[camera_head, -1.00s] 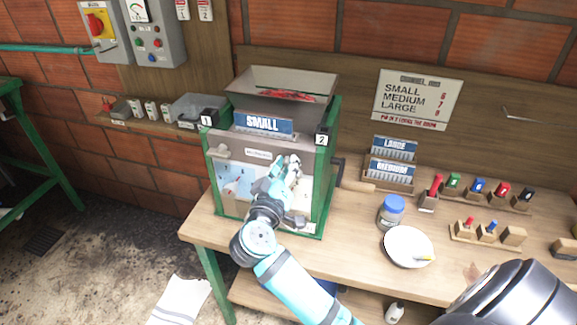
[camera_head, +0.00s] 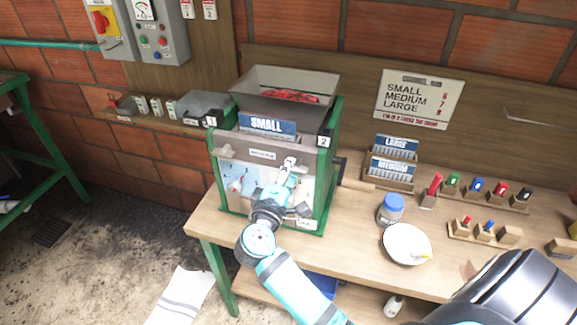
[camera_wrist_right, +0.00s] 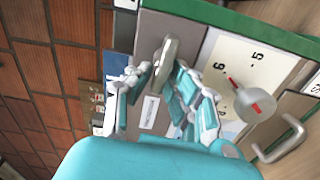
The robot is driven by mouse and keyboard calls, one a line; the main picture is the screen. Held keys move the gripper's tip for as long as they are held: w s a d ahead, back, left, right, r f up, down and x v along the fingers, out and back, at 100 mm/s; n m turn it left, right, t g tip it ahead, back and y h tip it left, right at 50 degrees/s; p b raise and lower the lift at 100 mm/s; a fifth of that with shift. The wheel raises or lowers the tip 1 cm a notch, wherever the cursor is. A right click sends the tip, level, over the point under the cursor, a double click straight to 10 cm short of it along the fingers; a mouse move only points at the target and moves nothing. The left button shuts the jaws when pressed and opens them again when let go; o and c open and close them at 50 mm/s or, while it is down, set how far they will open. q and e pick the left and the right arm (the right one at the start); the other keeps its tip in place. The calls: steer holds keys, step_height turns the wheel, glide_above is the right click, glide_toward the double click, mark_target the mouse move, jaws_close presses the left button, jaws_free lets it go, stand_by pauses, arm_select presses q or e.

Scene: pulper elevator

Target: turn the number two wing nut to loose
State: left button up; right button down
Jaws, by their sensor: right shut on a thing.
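The pulper (camera_head: 330,170) is a green-framed machine with a SMALL plate (camera_head: 266,125) on its front and a number 2 tag (camera_head: 324,141) at its upper right corner. My right gripper (camera_head: 288,168) is at the upper right of the front panel, under that tag. In the right wrist view its fingers (camera_wrist_right: 155,85) are around a grey, flattened wing nut (camera_wrist_right: 166,62), the number two one. In the head view the gripper mostly hides this nut. Another wing nut (camera_head: 226,151) shows at the panel's upper left, under the number 1 tag (camera_head: 211,121). My left gripper is out of view.
Dials with red pointers sit on the front panel; one knob (camera_wrist_right: 256,104) is close beside my fingers. A crank handle (camera_head: 355,185) sticks out to the right. A blue-lidded jar (camera_head: 391,208) and a white bowl (camera_head: 407,244) stand on the bench.

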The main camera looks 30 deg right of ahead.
steer(key=shift+r+n, duration=0.1)
steer(key=shift+n, duration=0.3)
steer(key=c, duration=1.2)
jaws_free()
steer(key=shift+c, duration=0.2)
steer(key=shift+a, duration=0.15)
steer(key=v, duration=1.2)
